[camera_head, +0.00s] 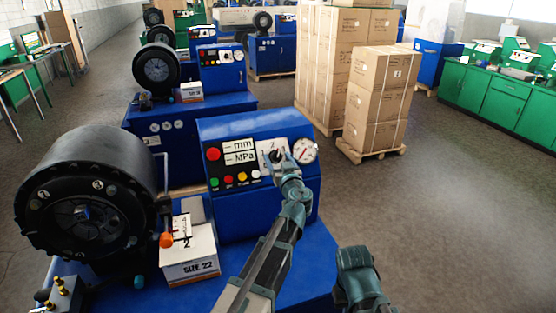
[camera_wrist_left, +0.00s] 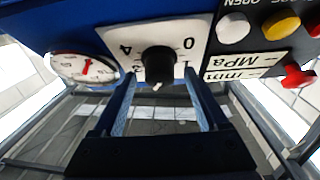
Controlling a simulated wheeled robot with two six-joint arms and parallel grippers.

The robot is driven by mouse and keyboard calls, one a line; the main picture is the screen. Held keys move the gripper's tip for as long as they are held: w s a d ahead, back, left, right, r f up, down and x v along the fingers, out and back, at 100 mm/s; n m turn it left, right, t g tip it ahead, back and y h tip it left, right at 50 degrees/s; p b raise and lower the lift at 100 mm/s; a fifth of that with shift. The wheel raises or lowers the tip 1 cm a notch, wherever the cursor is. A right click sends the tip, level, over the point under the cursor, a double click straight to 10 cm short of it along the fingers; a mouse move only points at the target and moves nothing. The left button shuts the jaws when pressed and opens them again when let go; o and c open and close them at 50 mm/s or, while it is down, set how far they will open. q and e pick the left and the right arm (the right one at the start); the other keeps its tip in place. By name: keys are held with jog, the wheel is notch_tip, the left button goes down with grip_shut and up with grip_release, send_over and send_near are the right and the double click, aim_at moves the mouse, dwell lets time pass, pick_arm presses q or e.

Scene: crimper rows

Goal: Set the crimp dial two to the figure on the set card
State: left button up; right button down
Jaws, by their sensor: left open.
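The crimp dial, a black knob (camera_wrist_left: 158,63), sits on a white plate (camera_wrist_left: 208,38) with figures 4, 0 and part of a 1 readable upside down in the wrist view. Its white mark (camera_wrist_left: 157,87) points down in that view, toward my gripper. In the head view the plate (camera_head: 268,146) shows a 2 at its top. My left gripper (camera_head: 280,158) is open at the dial; its fingers (camera_wrist_left: 160,98) stand apart, either side of the knob's lower edge. Contact cannot be told. A white card (camera_head: 181,229) on the size box seems to show a 2; other marks are unclear.
The blue panel (camera_head: 225,196) also carries coloured buttons, mm and MPa labels and a round gauge (camera_head: 304,150). A big black crimper head (camera_head: 82,195) and a SIZE 22 box (camera_head: 190,262) stand left. Stacked cartons (camera_head: 379,95) stand behind. Part of my other arm shows bottom right.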

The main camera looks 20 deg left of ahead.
pick_arm(q)
grip_shut()
dwell(0.5)
jog(key=shift+m, duration=0.3)
jog(key=m+h, duration=0.2)
jog(key=m, duration=0.1)
jog(key=shift+a+r+t+p, duration=0.15)
jog(key=shift+t+p, duration=0.25)
jog(key=shift+m+h+p, duration=0.55)
jog(key=shift+m+h, duration=0.55)
jog(key=shift+m, duration=0.9)
